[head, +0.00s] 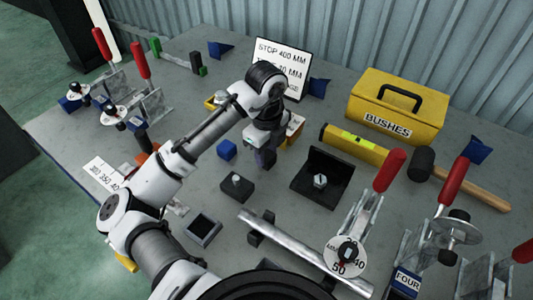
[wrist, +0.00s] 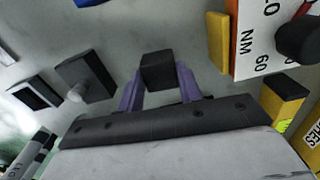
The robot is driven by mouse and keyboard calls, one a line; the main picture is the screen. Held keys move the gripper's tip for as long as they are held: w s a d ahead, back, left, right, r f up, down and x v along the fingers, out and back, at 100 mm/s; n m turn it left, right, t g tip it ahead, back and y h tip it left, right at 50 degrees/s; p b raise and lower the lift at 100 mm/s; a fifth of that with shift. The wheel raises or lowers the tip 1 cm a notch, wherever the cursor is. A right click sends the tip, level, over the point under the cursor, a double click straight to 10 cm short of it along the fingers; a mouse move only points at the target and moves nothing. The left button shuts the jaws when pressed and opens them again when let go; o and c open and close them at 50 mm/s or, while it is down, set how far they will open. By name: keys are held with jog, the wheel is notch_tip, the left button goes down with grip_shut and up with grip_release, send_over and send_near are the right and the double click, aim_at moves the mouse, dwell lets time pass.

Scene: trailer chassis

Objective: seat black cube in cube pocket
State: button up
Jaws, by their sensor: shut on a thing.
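The black cube (wrist: 157,70) is between the two purple fingers of my gripper (wrist: 159,88) in the wrist view. The gripper is shut on it. In the head view my gripper (head: 264,157) points down near the table's middle, and the cube is hard to make out there. Whether the cube is clear of the table I cannot tell. A square dark frame with a greyer recess, which looks like the cube pocket (head: 203,229), lies on the table in front and to the left of my gripper. It also shows at the left in the wrist view (wrist: 36,94), apart from the cube.
A dark block with a knob (head: 237,187) stands between my gripper and the pocket. A blue cube (head: 227,150) is left of the gripper. A black angle plate (head: 322,178) is at its right, with a yellow level (head: 354,143) behind. A metal bar (head: 300,250) lies in front.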

aim_at(267, 155)
notch_tip(267, 155, up, 19)
jog(key=shift+r, duration=0.15)
jog(key=shift+s, duration=0.15)
dwell(0.4)
